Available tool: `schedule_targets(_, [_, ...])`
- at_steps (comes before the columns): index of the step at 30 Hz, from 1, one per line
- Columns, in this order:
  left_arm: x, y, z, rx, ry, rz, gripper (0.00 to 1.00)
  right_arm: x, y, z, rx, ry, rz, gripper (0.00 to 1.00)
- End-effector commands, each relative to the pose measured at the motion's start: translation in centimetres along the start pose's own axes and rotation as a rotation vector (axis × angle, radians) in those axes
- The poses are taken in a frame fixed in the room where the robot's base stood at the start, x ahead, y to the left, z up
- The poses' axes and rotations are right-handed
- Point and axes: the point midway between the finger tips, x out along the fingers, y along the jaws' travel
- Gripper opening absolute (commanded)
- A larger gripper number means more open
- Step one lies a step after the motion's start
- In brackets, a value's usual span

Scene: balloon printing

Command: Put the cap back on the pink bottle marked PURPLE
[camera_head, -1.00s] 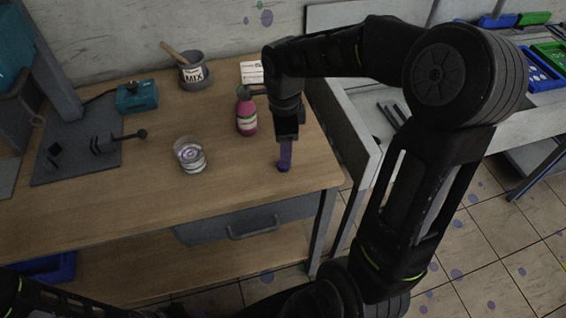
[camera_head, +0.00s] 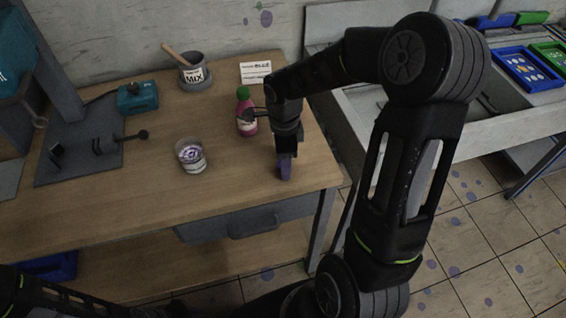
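My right gripper (camera_head: 285,172) points down just right of and in front of the bottle, low over the table. Purple shows at its fingertips; I cannot tell whether this is the fingers themselves or something held, nor whether they are open. Part of my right wrist overlaps the bottle's right side. My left gripper is out of view.
A clear cup with purplish contents (camera_head: 191,156) stands left of the bottle. Behind are a grey MIX pot (camera_head: 193,74) with a wooden stick, a white card (camera_head: 256,72) and a teal box (camera_head: 137,98). The table's front (camera_head: 120,228) is clear.

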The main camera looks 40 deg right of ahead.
Motion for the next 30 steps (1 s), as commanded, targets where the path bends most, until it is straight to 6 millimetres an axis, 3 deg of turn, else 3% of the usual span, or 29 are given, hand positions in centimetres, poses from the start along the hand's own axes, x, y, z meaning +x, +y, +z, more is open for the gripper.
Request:
schedule_targets(14, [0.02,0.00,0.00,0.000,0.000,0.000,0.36,-0.03,0.01,0.01,0.000,0.000,0.000,0.56])
schedule_targets(30, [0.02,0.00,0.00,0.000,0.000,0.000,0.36,-0.03,0.01,0.01,0.000,0.000,0.000,0.12])
